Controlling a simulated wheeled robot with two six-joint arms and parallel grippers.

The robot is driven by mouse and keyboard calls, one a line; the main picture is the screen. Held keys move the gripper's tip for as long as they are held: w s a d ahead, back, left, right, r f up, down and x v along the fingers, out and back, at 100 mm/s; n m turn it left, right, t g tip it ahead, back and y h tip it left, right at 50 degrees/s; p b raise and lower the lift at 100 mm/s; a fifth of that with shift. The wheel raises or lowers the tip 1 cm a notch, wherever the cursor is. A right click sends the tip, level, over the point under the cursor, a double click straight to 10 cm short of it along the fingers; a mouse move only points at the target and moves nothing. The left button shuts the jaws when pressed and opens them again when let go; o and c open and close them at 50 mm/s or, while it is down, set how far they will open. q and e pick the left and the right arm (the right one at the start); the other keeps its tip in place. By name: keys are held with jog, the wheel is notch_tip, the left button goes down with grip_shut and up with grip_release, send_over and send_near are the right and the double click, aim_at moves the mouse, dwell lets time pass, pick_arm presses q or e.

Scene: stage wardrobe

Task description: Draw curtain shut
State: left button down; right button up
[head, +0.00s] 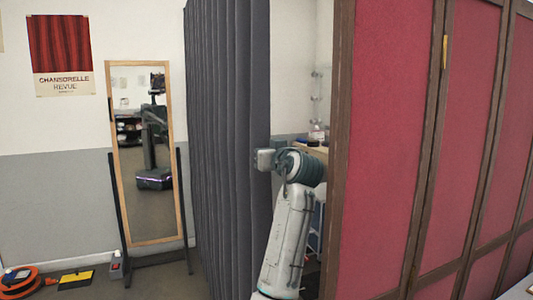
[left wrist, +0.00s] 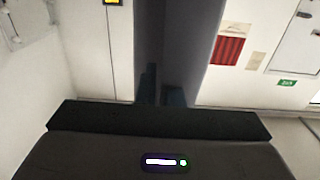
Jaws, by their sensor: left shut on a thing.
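The dark grey pleated curtain (head: 225,120) hangs from the top of the head view down toward the floor, left of centre. A gap shows between its right edge and the red panelled screen. My left gripper (head: 265,158) is at the curtain's right edge, partly hidden by its own wrist. It is shut on the curtain's edge. In the left wrist view the curtain (left wrist: 185,40) is a dark vertical band running into the jaws (left wrist: 163,88), whose fingers are hard to make out against it. My right gripper is in neither view.
The red folding screen (head: 385,150) with brown frame stands close on the right of my arm. A shelf with small items (head: 317,133) shows in the gap. A standing mirror (head: 145,205), an orange cable reel (head: 20,280) and a yellow floor plate (head: 76,276) are at left.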

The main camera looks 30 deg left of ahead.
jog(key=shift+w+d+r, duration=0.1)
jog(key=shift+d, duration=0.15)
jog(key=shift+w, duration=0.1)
